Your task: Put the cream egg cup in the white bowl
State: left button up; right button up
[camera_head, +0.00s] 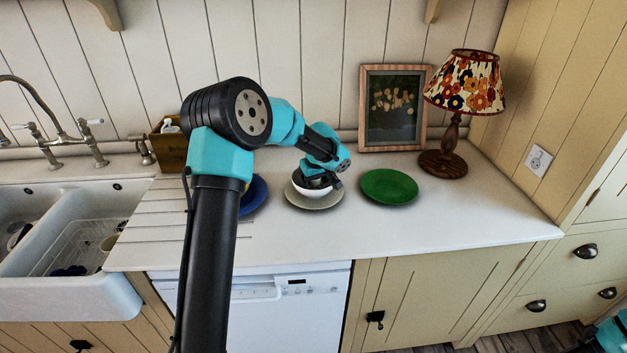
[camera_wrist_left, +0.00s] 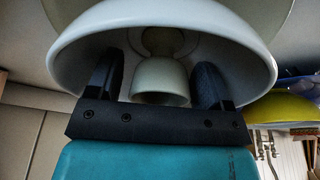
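The white bowl (camera_head: 312,189) sits on a pale grey-beige plate (camera_head: 316,203) on the counter, partly covered by my left gripper (camera_head: 318,182). In the left wrist view the bowl (camera_wrist_left: 80,50) fills the upper part. The cream egg cup (camera_wrist_left: 161,80) is inside the bowl, its foot toward the bowl's bottom. The fingers of my left gripper (camera_wrist_left: 162,85) reach into the bowl, one on each side of the egg cup, with a narrow gap showing on the left side. The egg cup is hidden in the head view. My right gripper is out of view.
A green plate (camera_head: 389,186) lies right of the bowl, and a blue plate (camera_head: 256,195) lies left, partly behind my arm. A lamp (camera_head: 465,85) and a framed picture (camera_head: 391,108) stand behind. The sink (camera_head: 70,290) is at left. The counter's right front is clear.

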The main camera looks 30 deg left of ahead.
pick_arm(q)
jog(key=shift+r, duration=0.15)
jog(key=v, duration=1.2)
jog(key=shift+w+r, duration=0.1)
jog(key=shift+r, duration=0.15)
dwell(0.3)
